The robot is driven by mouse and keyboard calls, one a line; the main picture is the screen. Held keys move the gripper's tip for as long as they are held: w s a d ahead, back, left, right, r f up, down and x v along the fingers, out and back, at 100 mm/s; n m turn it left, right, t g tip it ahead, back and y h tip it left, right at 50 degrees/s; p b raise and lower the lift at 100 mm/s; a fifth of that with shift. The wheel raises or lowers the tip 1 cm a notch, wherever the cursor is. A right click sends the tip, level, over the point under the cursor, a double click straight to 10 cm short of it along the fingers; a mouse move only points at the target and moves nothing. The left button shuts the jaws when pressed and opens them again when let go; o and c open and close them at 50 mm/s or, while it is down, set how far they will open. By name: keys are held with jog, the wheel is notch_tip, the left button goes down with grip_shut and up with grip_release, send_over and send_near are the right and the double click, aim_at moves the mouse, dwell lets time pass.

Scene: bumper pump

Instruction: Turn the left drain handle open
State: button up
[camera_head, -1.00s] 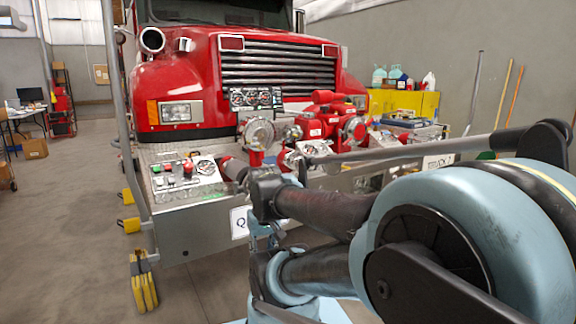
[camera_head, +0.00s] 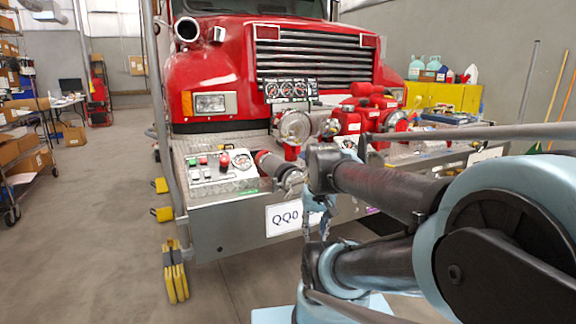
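The bumper pump (camera_head: 350,122) is a red unit with silver caps on the front bumper (camera_head: 226,232) of a red fire truck. A control panel (camera_head: 217,177) with red, black and green knobs and a gauge sits on the bumper's left part. I cannot single out the left drain handle; my arm covers part of the bumper front. What appears to be my gripper (camera_head: 318,228) hangs in front of the bumper, near the white plate marked "QQ0" (camera_head: 284,217). It seems apart from the truck. Its fingers are too small and dark to judge whether they are open.
A grey upright pole (camera_head: 160,110) stands at the bumper's left end, with yellow blocks (camera_head: 175,275) by its foot. The floor on the left is open, up to a shelf with boxes (camera_head: 25,150). A yellow cabinet (camera_head: 445,97) with bottles stands at the back right.

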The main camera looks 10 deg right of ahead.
jog(key=w+r+m, duration=0.2)
jog(key=w+r, duration=0.4)
jog(key=w, duration=0.2)
jog(key=w+r+m, duration=0.2)
jog(key=w+r, duration=0.4)
jog(key=w, duration=0.2)
jog(key=w+r+m+g, duration=0.1)
jog(key=w+r+m, duration=0.1)
jog(key=w+r, duration=0.4)
jog(key=shift+w+d+r, duration=0.1)
jog(key=shift+w+r, duration=0.1)
jog(key=shift+w, duration=0.4)
jog(key=shift+w+r, duration=0.2)
jog(key=shift+w, duration=0.35)
jog(key=w+r+m+g, duration=0.1)
jog(key=w+m, duration=0.7)
jog(key=w, duration=2.2)
notch_tip(320, 180, down, 17)
jog(key=shift+s+d+r, duration=0.1)
jog(key=shift+r, duration=0.05)
grip_shut()
